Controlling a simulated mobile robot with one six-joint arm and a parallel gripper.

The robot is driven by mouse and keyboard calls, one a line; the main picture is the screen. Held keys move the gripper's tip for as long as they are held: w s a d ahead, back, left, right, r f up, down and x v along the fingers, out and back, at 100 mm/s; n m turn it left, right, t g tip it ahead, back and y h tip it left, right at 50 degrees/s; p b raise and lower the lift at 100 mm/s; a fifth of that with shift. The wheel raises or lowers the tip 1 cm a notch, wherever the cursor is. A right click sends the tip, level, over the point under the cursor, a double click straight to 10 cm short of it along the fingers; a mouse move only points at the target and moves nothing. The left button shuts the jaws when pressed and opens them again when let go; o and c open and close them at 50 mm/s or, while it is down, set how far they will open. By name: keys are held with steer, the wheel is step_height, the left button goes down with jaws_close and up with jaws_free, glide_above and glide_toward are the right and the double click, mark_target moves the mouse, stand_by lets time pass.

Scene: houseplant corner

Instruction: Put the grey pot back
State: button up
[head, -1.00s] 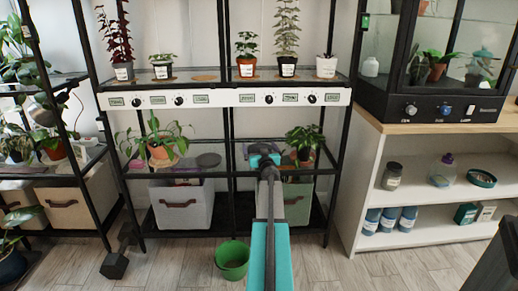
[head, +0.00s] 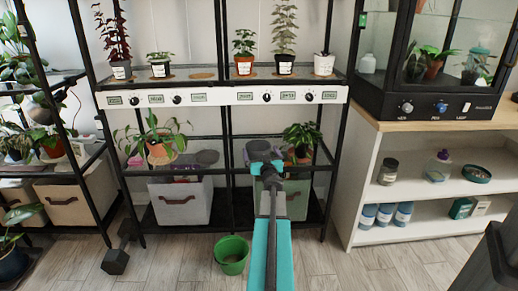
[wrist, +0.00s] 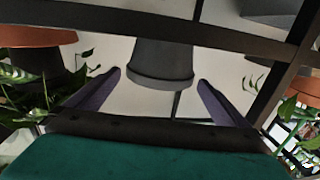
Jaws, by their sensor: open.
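The grey pot (wrist: 160,62) shows in the wrist view, which appears upside down. Its rim faces the bottom of that picture and a dark shelf rail crosses in front of its lower part. It stands on the middle shelf level, between two leafy plants. My gripper (wrist: 160,85) is open, with one finger on each side of the pot in that view and a visible gap to each; contact is not seen. In the head view my gripper (head: 262,153) is at the middle shelf and largely hides the pot. An empty brown round mat (head: 203,76) lies on the upper shelf.
Potted plants stand on both sides of the empty mat, such as a small one (head: 160,66) and another (head: 244,50). A leafy plant (head: 302,145) is close right of my gripper. A grey disc (head: 207,157) lies to its left. A green bucket (head: 232,254) is on the floor.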

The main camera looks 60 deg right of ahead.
steer(key=shift+p+v, duration=0.45)
steer(key=shift+v, duration=1.5)
